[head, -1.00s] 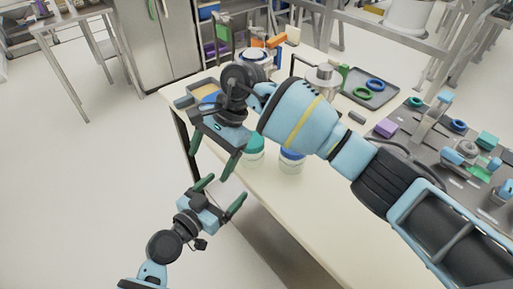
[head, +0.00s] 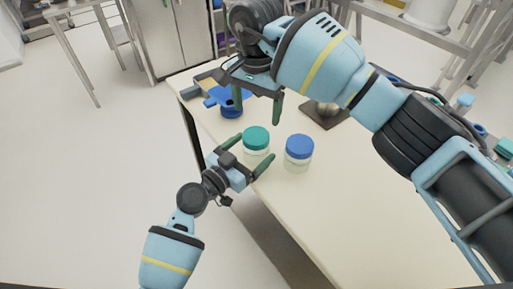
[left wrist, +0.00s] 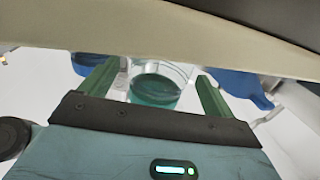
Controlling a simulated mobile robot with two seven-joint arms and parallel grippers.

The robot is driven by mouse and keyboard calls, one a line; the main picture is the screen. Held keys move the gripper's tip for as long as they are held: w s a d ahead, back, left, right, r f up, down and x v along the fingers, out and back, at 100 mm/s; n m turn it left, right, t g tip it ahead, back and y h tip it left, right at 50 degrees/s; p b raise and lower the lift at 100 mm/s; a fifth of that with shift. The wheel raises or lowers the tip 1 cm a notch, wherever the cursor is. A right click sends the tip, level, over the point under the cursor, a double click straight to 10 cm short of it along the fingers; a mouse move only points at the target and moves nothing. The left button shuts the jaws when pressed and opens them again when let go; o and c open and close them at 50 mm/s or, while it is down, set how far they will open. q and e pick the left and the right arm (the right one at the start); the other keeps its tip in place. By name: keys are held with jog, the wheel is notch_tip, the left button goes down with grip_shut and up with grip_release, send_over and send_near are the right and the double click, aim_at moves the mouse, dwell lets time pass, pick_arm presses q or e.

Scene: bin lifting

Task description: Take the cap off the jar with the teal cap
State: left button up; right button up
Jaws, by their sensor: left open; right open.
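The jar with the teal cap (head: 256,138) stands upright near the table's near left edge, its cap on. My left gripper (head: 255,148) is open at the jar, with one green finger on each side in the picture. In the left wrist view the teal cap (left wrist: 154,90) shows between the two open fingers, with gaps on both sides; the view is upside down. My right gripper (head: 257,115) is open and empty above the table, behind the jar in the picture, fingers pointing down.
A jar with a blue cap (head: 299,147) stands just right of the teal one. A blue object (head: 231,103) lies behind, partly hidden by my right gripper. A dark square plate (head: 325,113) is farther back. The table's front right surface (head: 345,210) is clear.

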aim_at(256, 135)
pick_arm(q)
jog(key=shift+x, duration=1.75)
jog(key=shift+c, duration=0.2)
jog(key=c, duration=1.4)
jog(key=shift+c, duration=0.2)
pick_arm(e)
jog(key=shift+o, duration=0.8)
jog(key=shift+s+r+n+t, duration=1.75)
jog(key=shift+s+n+t, duration=0.55)
jog(key=shift+s, duration=0.35)
jog(key=shift+h, duration=0.3)
jog(key=x, duration=1.2)
jog(key=shift+a+f, duration=0.1)
jog(key=shift+a, duration=0.3)
